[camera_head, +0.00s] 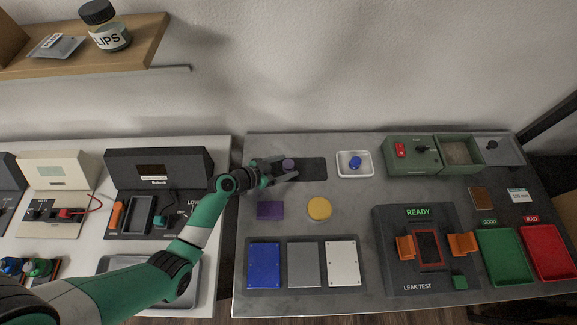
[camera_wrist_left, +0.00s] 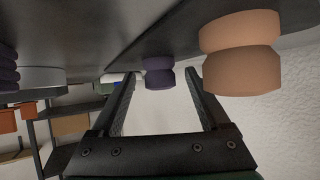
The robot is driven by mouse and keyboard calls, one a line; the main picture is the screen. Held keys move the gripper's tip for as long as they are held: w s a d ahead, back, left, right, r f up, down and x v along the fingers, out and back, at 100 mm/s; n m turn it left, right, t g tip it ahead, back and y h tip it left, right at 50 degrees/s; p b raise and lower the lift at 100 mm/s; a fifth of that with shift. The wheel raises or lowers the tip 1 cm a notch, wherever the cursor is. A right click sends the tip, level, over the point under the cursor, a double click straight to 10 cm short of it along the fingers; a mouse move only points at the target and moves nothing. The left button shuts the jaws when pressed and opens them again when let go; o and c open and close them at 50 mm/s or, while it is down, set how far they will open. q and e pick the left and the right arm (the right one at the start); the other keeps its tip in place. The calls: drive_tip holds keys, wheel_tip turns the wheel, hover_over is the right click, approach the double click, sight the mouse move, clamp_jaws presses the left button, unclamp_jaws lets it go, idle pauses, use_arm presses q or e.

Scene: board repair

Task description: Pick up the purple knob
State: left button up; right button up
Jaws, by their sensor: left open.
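The purple knob (camera_head: 288,163) stands on a dark strip (camera_head: 315,168) at the back of the grey table. In the left wrist view the purple knob (camera_wrist_left: 158,72) shows between the far ends of my fingers, with gaps on both sides. My left gripper (camera_head: 287,170) is open, low over the left part of the strip, its fingers pointing right around the knob. In the left wrist view my left gripper (camera_wrist_left: 160,76) is empty, its fingers not visibly touching the knob. My right gripper is not in view.
A tan knob (camera_wrist_left: 240,52) stands close to one finger in the left wrist view. A white tray with a blue knob (camera_head: 355,161) lies right of the strip. A purple block (camera_head: 270,210) and a yellow disc (camera_head: 319,208) lie in front. The strip's right part is clear.

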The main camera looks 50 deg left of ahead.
sight(285, 165)
use_arm(q)
drive_tip(key=shift+w+f, duration=0.1)
drive_tip(key=shift+c, duration=0.3)
clamp_jaws()
wheel_tip(285, 165, up, 4)
drive_tip(key=shift+f+p, duration=0.1)
drive_tip(key=shift+p, duration=0.85)
drive_tip(key=s+d+r+p, duration=0.5)
drive_tip(key=s+d+r, duration=0.2)
drive_tip(key=d+r, duration=0.2)
drive_tip(key=d, duration=0.2)
drive_tip(key=shift+s+d+p, duration=0.4)
